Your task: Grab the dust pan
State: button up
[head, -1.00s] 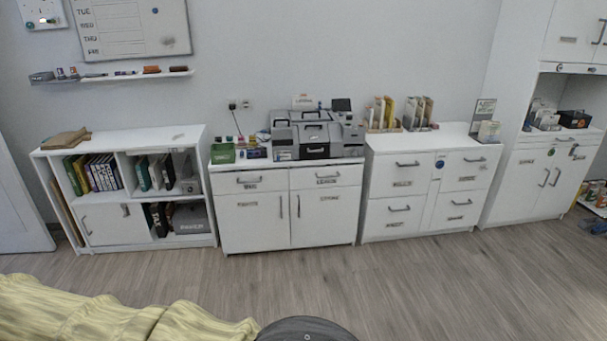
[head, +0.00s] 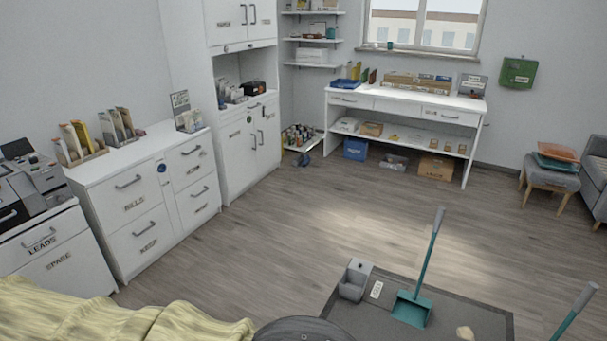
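A grey bin (head: 354,281) and a small beige object (head: 465,332) sit on the mat. A white shelf desk (head: 405,101) stands at the back, with drawer cabinets (head: 150,199) at left and a stool (head: 551,178) at right. The wooden floor (head: 330,200) between is clear.

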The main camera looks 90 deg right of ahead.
aim_at(414, 310)
jog(key=z, duration=3.6)
jog(key=i, duration=1.55)
jog(key=u, duration=0.3)
